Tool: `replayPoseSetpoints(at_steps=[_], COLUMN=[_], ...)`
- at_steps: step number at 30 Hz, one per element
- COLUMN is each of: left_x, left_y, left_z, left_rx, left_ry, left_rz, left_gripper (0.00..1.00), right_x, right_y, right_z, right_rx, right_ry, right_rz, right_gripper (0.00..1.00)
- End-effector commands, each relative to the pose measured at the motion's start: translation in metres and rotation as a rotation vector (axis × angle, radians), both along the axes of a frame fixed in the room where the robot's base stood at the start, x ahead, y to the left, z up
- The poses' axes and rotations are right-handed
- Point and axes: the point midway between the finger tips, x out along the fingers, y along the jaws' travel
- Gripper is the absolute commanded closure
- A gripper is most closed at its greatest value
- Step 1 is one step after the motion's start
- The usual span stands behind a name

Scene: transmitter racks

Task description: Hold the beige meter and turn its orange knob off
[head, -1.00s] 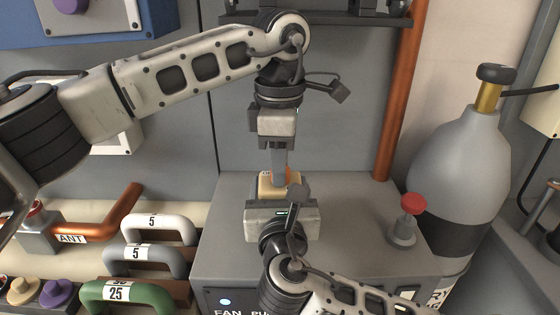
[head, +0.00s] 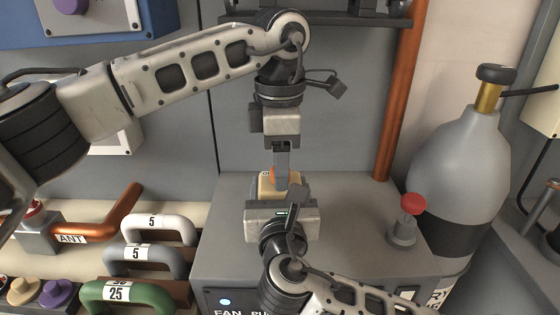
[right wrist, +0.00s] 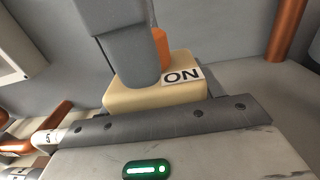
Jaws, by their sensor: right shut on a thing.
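The beige meter (head: 265,186) stands upright above the grey cabinet in the head view. My right gripper (head: 281,205) is shut on its lower part from the near side. The right wrist view shows the meter's beige body (right wrist: 150,97) with an ON label (right wrist: 182,76) beside the knob. The orange knob (head: 273,175) is on the meter's top, mostly covered by my left gripper (head: 281,168), which points down at it. In the right wrist view a grey finger hides most of the knob (right wrist: 161,45). Whether the left fingers close on the knob is hidden.
A red button (head: 413,203) stands on the grey cabinet (head: 350,210), right of the meter. A grey gas bottle (head: 455,165) is farther right. Several handles, including a green one (head: 130,293), and an orange ANT pipe (head: 110,220) are at left.

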Motion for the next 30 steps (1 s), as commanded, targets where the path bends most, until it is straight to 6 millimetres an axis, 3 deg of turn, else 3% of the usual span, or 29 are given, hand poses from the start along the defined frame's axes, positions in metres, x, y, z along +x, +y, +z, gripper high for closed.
replayPoseSetpoints(at_steps=[8, 21, 30], left_x=[0.000, 0.000, 0.000], left_y=[0.000, 0.000, 0.000], left_z=[0.001, 0.064, 0.075], left_rx=[0.001, 0.000, 0.001], left_ry=[0.001, 0.000, 0.001], left_rz=[-0.001, -0.001, -0.001], left_gripper=[0.50, 0.50, 0.50], right_x=[0.000, 0.000, -0.001], right_y=[0.000, 0.000, 0.000], right_z=[-0.002, -0.002, -0.002], right_rx=[-0.003, -0.003, -0.003], right_ry=[0.005, 0.004, 0.004], right_rz=[0.000, 0.000, 0.000], right_gripper=[0.69, 0.69, 0.69])
